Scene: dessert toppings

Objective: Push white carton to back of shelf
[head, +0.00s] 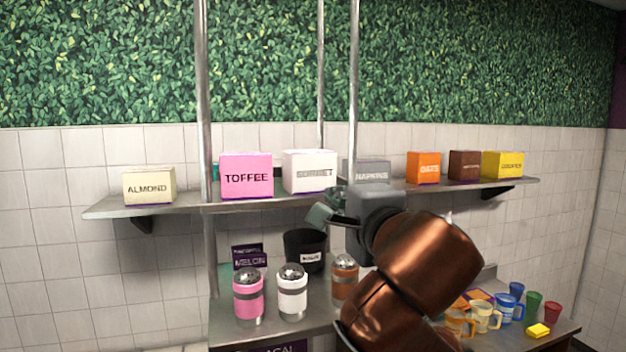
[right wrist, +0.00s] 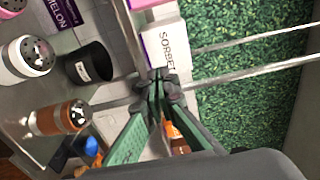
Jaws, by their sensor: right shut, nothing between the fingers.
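The white carton (head: 310,183), which reads SORBET in the right wrist view (right wrist: 168,62), stands upright on the metal shelf (head: 105,208), between the pink TOFFEE carton (head: 246,189) and the grey NAPKINS carton (head: 367,166). My right gripper (head: 324,212) is shut and empty, in front of and just below the white carton in the head view. In the right wrist view its fingertips (right wrist: 160,84) lie close to the carton's lower edge. I cannot tell whether they touch. My left gripper is not in view.
A cream ALMOND carton (head: 149,188) stands at the left. Orange (head: 423,165), brown (head: 464,165) and yellow (head: 503,163) cartons stand at the right. Vertical metal posts cross the shelf. Shakers, a black tub (head: 304,240) and several mugs stand on the counter below.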

